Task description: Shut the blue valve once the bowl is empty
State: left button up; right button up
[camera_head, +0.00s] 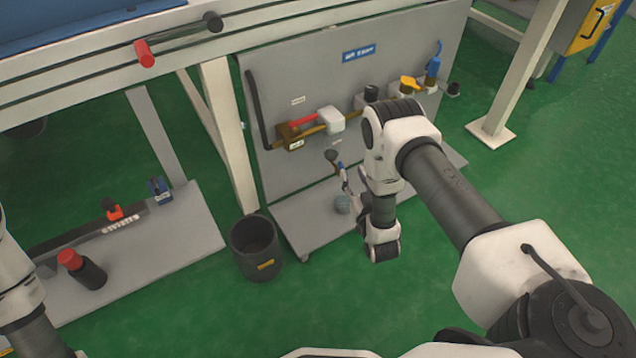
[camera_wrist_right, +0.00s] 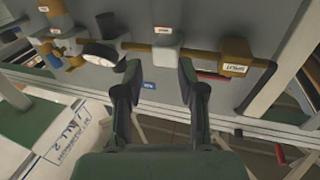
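The blue valve (camera_head: 433,68) is at the upper right of the grey panel (camera_head: 300,75), right of a yellow handle (camera_head: 408,83). A small blue-grey cup-like thing (camera_head: 342,204), perhaps the bowl, is on the panel's base; its inside cannot be made out. My right gripper (camera_head: 340,170) is in front of the panel, low and left of the blue valve, not touching it. In the right wrist view its fingers (camera_wrist_right: 158,78) are spread with nothing between them, facing a pale block (camera_wrist_right: 160,50) on the pipe. My left gripper is out of the head view.
A red handle (camera_head: 302,121) and a white block (camera_head: 331,120) sit on the panel's pipe. A dark bin (camera_head: 256,248) stands on the green floor to the left. A red-topped cylinder (camera_head: 80,268) is on a low grey platform (camera_head: 170,250). A white post (camera_head: 515,75) stands at right.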

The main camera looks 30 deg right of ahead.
notch_tip(320, 180, down, 7)
jog(key=b, duration=0.2)
jog(key=shift+g, duration=0.3)
jog(key=b+x, duration=0.1)
jog(key=x, duration=0.2)
jog(key=b+x, duration=0.2)
jog(key=x, duration=0.1)
jog(key=shift+w+r, duration=0.2)
jog(key=shift+r, duration=0.05)
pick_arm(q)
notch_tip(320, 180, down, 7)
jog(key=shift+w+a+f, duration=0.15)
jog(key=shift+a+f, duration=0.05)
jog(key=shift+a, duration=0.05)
pick_arm(e)
grip_shut()
